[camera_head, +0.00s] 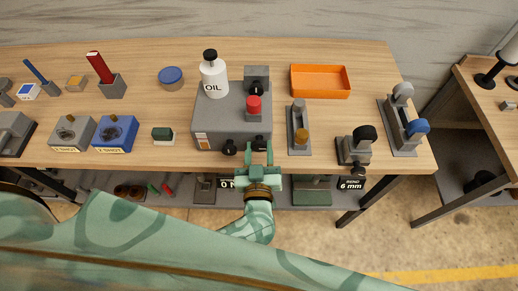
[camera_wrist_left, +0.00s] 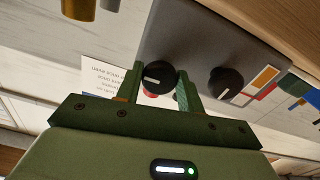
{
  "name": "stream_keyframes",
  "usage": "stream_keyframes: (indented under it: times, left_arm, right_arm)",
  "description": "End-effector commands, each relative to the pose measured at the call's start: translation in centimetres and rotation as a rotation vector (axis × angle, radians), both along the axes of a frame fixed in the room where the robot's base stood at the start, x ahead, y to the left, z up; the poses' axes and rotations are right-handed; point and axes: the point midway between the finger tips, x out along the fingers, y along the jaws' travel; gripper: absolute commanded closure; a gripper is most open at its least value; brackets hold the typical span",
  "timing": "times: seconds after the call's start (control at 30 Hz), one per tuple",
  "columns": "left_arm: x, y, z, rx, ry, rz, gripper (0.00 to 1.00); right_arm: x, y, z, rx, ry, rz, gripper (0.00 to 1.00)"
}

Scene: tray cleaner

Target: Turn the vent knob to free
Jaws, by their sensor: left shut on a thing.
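A grey machine box (camera_head: 215,118) stands on the bench with two black knobs on its front face. My left gripper (camera_head: 259,150) is at the box's front, shut on the knob on the right in the head view. In the left wrist view this knob (camera_wrist_left: 158,78) sits between the fingers (camera_wrist_left: 160,88), its white pointer line lying nearly level. The other knob (camera_head: 230,147) is apart from the fingers; it shows in the left wrist view (camera_wrist_left: 225,83) with its line slanted. I cannot read any label telling which is the vent knob. My right gripper is out of view.
An oil bottle (camera_head: 213,75) and a red button (camera_head: 253,105) are on the box. To the right are a lever device (camera_head: 299,128), an orange tray (camera_head: 320,82) and a black-knobbed press (camera_head: 358,146). A blue block (camera_head: 116,134) stands left.

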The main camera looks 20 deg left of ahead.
Motion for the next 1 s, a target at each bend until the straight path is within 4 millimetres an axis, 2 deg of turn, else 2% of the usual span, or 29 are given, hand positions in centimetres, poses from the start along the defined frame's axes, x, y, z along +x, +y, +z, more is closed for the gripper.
stream_keyframes:
  times: [0.37,1.0]
  left_arm:
    - [0.0,0.0,0.1,-0.094,-0.028,0.001,0.85]
    - [0.1,-0.1,0.0,-0.640,-0.183,0.001,0.85]
  right_arm:
    - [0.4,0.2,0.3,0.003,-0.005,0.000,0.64]
    - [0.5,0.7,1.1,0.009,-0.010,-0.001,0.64]
